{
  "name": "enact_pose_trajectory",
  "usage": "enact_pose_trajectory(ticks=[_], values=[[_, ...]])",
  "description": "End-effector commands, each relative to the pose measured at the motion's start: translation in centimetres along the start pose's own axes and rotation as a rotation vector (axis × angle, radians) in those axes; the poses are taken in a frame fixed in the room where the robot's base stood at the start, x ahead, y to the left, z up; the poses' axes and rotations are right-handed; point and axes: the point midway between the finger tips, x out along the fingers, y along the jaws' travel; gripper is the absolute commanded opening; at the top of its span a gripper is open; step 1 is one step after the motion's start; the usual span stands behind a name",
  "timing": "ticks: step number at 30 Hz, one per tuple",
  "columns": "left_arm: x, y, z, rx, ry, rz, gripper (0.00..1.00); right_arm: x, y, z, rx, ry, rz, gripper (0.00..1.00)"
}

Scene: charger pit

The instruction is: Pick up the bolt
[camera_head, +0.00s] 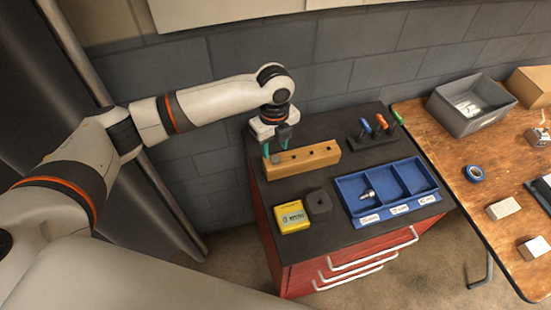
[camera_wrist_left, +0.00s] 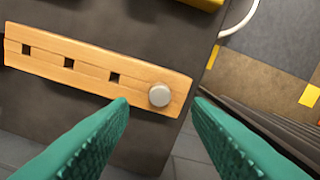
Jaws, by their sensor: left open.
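A wooden block (camera_head: 318,154) with a row of square holes lies on the dark top of a red cabinet. A round grey bolt head (camera_wrist_left: 159,95) sits in the block's end hole in the left wrist view; it also shows in the head view (camera_head: 275,159), below the gripper. My left gripper (camera_head: 275,148) is open above that end of the block. In the left wrist view its teal fingers (camera_wrist_left: 161,104) are on either side of the bolt head, apart from it. Another small metal bolt (camera_head: 369,191) lies in the left compartment of a blue tray (camera_head: 397,213).
A yellow box with a display (camera_head: 291,217) and a dark block with a hole (camera_head: 319,202) stand in front of the wooden block. A rack (camera_head: 377,140) with coloured-handled tools is behind right. A wooden table (camera_head: 455,170) with a grey bin (camera_head: 470,119) stands right.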

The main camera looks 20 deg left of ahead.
Motion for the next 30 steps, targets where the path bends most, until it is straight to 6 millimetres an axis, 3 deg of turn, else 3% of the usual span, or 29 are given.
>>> enact_pose_trajectory(ticks=[1, 4, 9, 15, 24, 30], values=[[0.6, 0.0, 0.1, 0.000, -0.001, -0.003, 0.45, -0.5, -0.1, 1.0, 0.000, -0.016, -0.002, 0.43], [2.2, 0.0, 0.2, 0.000, -0.001, -0.003, 0.45, -0.7, -0.2, 1.6, 0.000, -0.026, -0.003, 0.43], [3.5, 0.0, 0.1, 0.000, 0.001, 0.000, 0.45, -0.8, -0.1, 0.8, 0.000, -0.013, -0.001, 0.43], [3.6, 0.1, 0.1, 0.000, 0.001, 0.001, 0.45, -0.8, 0.1, -0.5, 0.000, 0.008, 0.002, 0.43], [3.6, 0.1, 0.1, 0.000, 0.001, 0.001, 0.00, -0.8, 0.1, -0.5, 0.000, 0.008, 0.002, 0.43], [3.5, 0.1, 0.1, 0.000, 0.001, 0.001, 0.00, -0.8, 0.1, -0.2, 0.000, 0.003, 0.001, 0.43]])
